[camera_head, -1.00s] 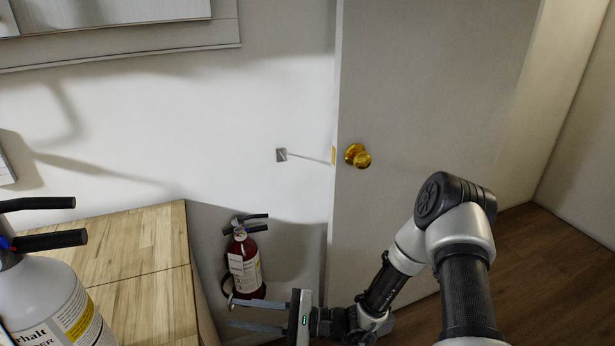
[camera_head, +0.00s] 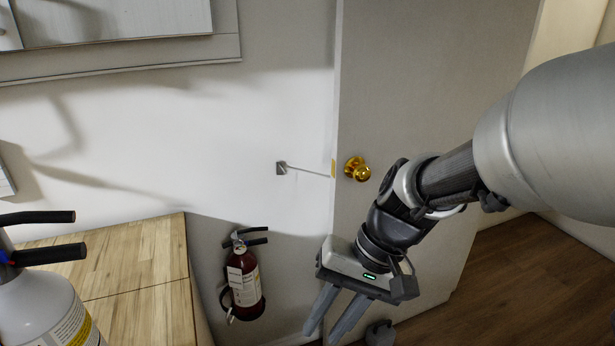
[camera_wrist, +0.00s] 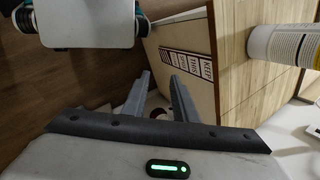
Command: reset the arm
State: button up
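My gripper (camera_head: 335,318) hangs in front of the lower part of the door in the head view, its two grey fingers pointing down and a little left. The fingers are apart with nothing seen between them. My arm comes in from the right edge and bends down to it. In the wrist view my gripper (camera_wrist: 158,88) shows both fingers, with a gap between them, pointing toward the side of a wooden cabinet.
A door (camera_head: 425,90) with a brass knob (camera_head: 356,169) stands behind my arm. A red fire extinguisher (camera_head: 243,280) is on the wall to the left. A wooden cabinet (camera_head: 130,255) and a white cylinder (camera_head: 45,305) are at the lower left. Wooden floor (camera_head: 500,275) shows at right.

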jog(key=s+d+r+t+h, duration=0.2)
jog(key=d+r+t+h, duration=0.3)
jog(key=d+r, duration=0.55)
notch_tip(320, 180, up, 15)
jog(key=t+p, duration=0.1)
jog(key=p, duration=1.4)
jog(key=shift+s+d+n+t+p, duration=0.2)
jog(key=shift+n+t+p, duration=0.1)
jog(key=shift+n, duration=0.1)
jog(key=shift+f, duration=0.15)
